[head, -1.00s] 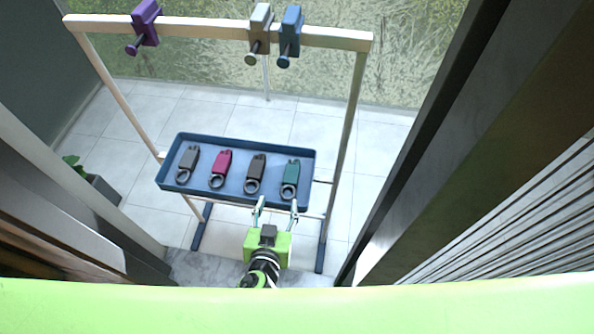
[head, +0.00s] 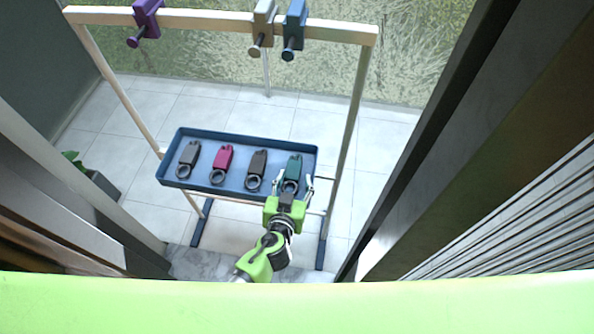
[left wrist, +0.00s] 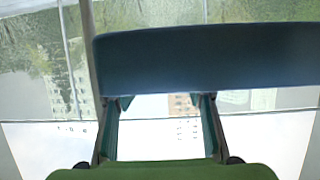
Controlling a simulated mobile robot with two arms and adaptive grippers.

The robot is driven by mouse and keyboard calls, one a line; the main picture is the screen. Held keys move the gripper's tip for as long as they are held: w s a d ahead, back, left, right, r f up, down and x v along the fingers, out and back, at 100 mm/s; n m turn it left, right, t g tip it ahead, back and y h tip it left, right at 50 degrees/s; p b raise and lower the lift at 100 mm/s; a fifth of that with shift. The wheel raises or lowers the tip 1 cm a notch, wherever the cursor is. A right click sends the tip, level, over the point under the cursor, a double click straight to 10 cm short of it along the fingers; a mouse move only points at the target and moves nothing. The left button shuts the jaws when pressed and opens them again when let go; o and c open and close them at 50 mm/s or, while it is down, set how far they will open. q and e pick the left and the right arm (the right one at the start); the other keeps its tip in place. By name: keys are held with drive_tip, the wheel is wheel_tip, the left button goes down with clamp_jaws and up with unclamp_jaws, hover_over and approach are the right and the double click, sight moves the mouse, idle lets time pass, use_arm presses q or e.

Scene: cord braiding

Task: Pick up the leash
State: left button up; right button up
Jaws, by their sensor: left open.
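Several leash-like pieces lie in a row in the blue tray (head: 218,140), each a flat body with a ring at its near end: a grey one (head: 189,154), a magenta one (head: 223,159), a dark brown one (head: 257,165) and a green one (head: 293,168) at the right. My left gripper (head: 293,184) is open, its fingers to either side of the green piece's ring end in the head view. In the left wrist view, the open fingers (left wrist: 162,115) show with nothing between them, and the tray's blue wall (left wrist: 200,62) crosses above. The leashes are hidden there. My right gripper is out of view.
A pale wooden frame (head: 215,19) stands around the tray. Its top bar carries a purple clamp (head: 146,18), a beige one (head: 262,25) and a blue one (head: 294,25). Dark panels flank both sides. A potted plant (head: 95,182) stands at left.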

sight(298, 170)
use_arm(q)
drive_tip(key=x, duration=0.4)
drive_tip(key=shift+f+b, duration=0.1)
drive_tip(key=shift+b, duration=0.2)
drive_tip(key=shift+w+f, duration=0.1)
drive_tip(key=shift+d, duration=0.1)
drive_tip(key=c, duration=0.8)
drive_tip(key=shift+w, duration=0.1)
drive_tip(key=c, duration=0.5)
drive_tip(key=shift+o, duration=0.2)
drive_tip(key=r+p, duration=0.1)
drive_tip(key=r, duration=0.3)
drive_tip(key=r+p, duration=0.2)
drive_tip(key=r, duration=0.3)
drive_tip(key=shift+a+r, duration=0.2)
drive_tip(key=shift+r, duration=0.1)
drive_tip(key=shift+d+r, duration=0.2)
drive_tip(key=shift+r, duration=0.15)
